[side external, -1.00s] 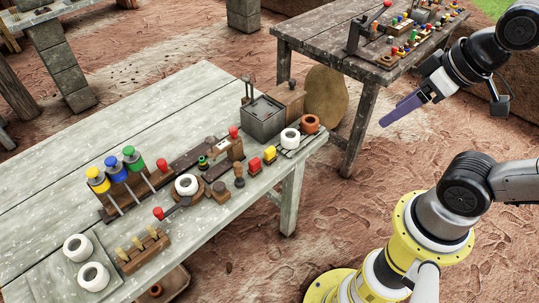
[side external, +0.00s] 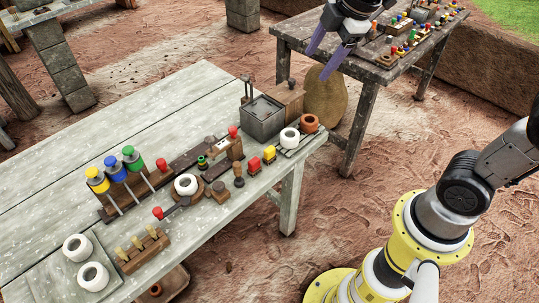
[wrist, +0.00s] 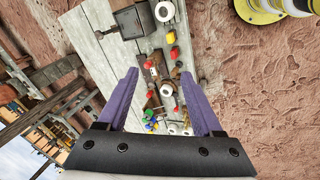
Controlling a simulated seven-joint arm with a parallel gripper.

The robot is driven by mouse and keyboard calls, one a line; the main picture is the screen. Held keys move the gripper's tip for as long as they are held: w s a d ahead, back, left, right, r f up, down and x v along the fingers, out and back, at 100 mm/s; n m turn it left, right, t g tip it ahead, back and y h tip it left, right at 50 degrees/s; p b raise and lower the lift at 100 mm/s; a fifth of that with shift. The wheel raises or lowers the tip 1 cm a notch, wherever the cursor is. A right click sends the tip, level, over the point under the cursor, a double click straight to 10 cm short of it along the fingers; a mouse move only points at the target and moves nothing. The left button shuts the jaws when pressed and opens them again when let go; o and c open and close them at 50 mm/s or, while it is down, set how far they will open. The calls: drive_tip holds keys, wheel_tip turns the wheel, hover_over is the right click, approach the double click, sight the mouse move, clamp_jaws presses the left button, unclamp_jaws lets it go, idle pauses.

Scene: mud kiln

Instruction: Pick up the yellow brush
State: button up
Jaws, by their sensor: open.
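The yellow brush (side external: 97,180) has a yellow, grey-banded head and a light handle slanting down to the right. It rests against a brown wooden rack, leftmost in a row beside a blue brush (side external: 114,166) and a green brush (side external: 132,157). In the wrist view the coloured heads are small and bunched between my fingers, low in the picture. My gripper (side external: 320,64) has two purple fingers, spread apart and empty. It is up at the top of the side view, well away from the brushes; its fingers also frame the wrist view (wrist: 160,75).
The pale wooden table (side external: 60,185) also carries white rings (side external: 186,184), red and yellow blocks (side external: 269,153), a wooden peg block (side external: 143,249) and a grey metal box (side external: 262,118). A darker table (side external: 300,32) with small items stands behind. The pale table's far left is clear.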

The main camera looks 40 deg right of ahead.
drive_tip(key=w+f+n+g, duration=0.1)
drive_tip(key=w+f+n, duration=0.1)
drive_tip(key=w+f, duration=0.35)
drive_tip(key=n+g, duration=0.2)
drive_tip(key=g, duration=0.1)
hover_over(269, 149)
drive_tip(key=d, duration=0.1)
wheel_tip(269, 149, down, 12)
drive_tip(key=shift+g, duration=0.3)
drive_tip(key=f, duration=1)
drive_tip(key=shift+s+a+f, duration=0.15)
drive_tip(key=shift+s+f, duration=0.1)
drive_tip(key=shift+f, duration=0.1)
drive_tip(key=shift+w+a+f, duration=0.15)
drive_tip(key=shift+f, duration=1.4)
drive_tip(key=shift+w+a+f, duration=0.1)
drive_tip(key=shift+f, duration=1.4)
clamp_jaws()
